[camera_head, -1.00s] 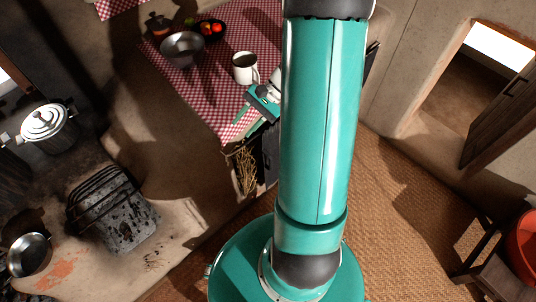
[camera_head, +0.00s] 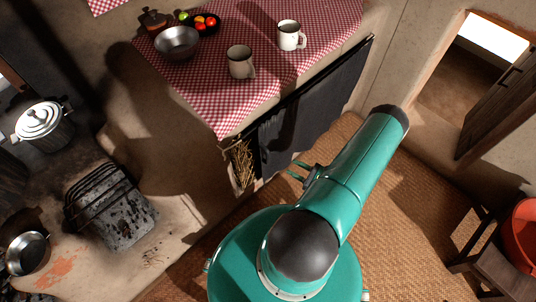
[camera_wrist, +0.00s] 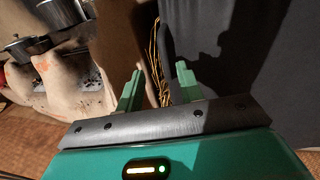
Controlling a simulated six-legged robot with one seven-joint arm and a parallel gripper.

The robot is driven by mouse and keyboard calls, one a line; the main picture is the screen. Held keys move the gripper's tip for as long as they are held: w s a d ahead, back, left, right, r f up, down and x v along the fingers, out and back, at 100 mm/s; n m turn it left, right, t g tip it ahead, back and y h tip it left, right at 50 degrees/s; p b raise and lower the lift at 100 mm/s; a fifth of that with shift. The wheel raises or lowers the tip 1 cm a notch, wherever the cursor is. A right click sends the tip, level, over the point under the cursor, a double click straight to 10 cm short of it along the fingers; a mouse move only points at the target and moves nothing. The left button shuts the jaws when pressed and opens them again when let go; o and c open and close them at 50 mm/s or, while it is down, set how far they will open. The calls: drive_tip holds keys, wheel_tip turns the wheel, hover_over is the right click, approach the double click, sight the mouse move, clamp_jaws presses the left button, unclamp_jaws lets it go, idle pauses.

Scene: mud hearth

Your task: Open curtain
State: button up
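The dark grey curtain (camera_head: 325,100) hangs below the front edge of the counter with the checked cloth. It spans from near a straw bundle (camera_head: 240,165) to the far right end. In the wrist view the curtain (camera_wrist: 235,50) fills the right side, and its left edge is beside the straw. My gripper (camera_head: 297,174) is low in front of the curtain's left part, partly hidden by my arm. In the wrist view my gripper (camera_wrist: 160,72) has its two green fingers apart with nothing between them. Whether a finger touches the curtain cannot be told.
The checked cloth (camera_head: 225,100) holds two white mugs, a metal bowl (camera_head: 177,42) and a dark dish of produce. A hearth with a grate (camera_head: 100,200) and pots is at left. A chair with a red basin (camera_head: 524,238) is at right. Woven floor lies between.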

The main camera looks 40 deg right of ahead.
sight(268, 154)
drive_tip(key=shift+m+h, duration=0.3)
drive_tip(key=x, duration=1.3)
drive_tip(key=shift+w+a+f, duration=0.1)
drive_tip(key=shift+a+f, duration=0.05)
drive_tip(key=shift+f, duration=0.25)
clamp_jaws()
